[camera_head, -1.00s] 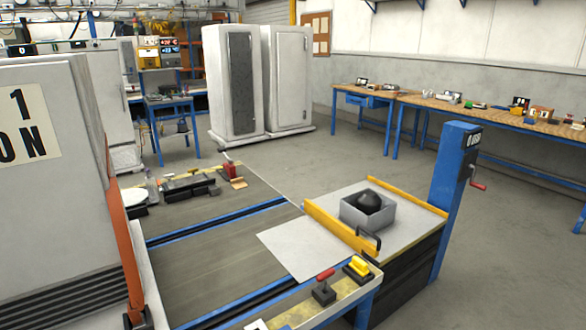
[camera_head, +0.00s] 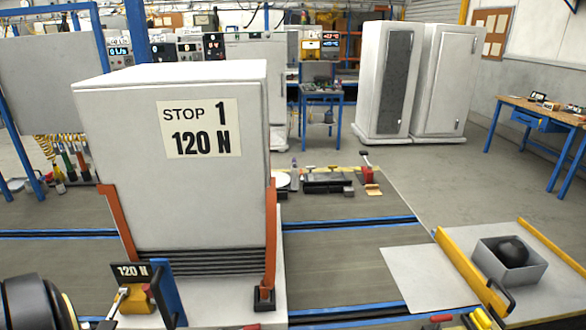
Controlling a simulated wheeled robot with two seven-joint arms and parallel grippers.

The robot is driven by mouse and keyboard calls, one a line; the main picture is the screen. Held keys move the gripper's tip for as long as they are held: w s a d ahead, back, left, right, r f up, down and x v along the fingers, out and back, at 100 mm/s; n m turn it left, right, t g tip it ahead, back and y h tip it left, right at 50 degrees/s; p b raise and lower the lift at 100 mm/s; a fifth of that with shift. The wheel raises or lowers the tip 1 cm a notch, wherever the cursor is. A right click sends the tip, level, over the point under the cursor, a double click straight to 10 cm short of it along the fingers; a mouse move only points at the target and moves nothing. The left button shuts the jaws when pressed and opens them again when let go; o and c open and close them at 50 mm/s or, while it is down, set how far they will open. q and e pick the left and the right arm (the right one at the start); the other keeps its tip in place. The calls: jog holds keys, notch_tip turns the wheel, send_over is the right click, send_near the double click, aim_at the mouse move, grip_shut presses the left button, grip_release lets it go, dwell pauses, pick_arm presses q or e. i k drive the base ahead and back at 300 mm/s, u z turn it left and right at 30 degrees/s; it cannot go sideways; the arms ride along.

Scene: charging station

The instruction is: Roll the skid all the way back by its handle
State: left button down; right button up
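A pale plate with yellow rails (camera_head: 456,266) lies at the lower right. An open grey box (camera_head: 537,272) holding a dark rounded object (camera_head: 511,251) stands on it. A black handle (camera_head: 503,292) is at the near end of the left rail. A large white cabinet (camera_head: 175,88) marked "STOP 1 120 N" stands on a low base left of centre, with orange straps at its sides. No part is labelled as the skid, so I cannot tell for sure which it is. Neither gripper can be made out in this view.
Blue-edged floor tracks (camera_head: 345,223) run across behind and beside the cabinet. Small tools sit on a low strip (camera_head: 330,182) behind them. A small "120 N" sign (camera_head: 131,272) stands in front. Tall white lockers (camera_head: 388,80) and a wooden workbench (camera_head: 540,112) stand farther back, with open floor between.

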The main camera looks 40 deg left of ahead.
aim_at(181, 151)
jog(key=u, duration=2)
jog(key=k, duration=0.5)
jog(key=z, duration=0.6)
jog(key=k, duration=0.7)
jog(key=u, duration=0.75)
jog(key=i, duration=1.55)
jog(key=z, duration=0.6)
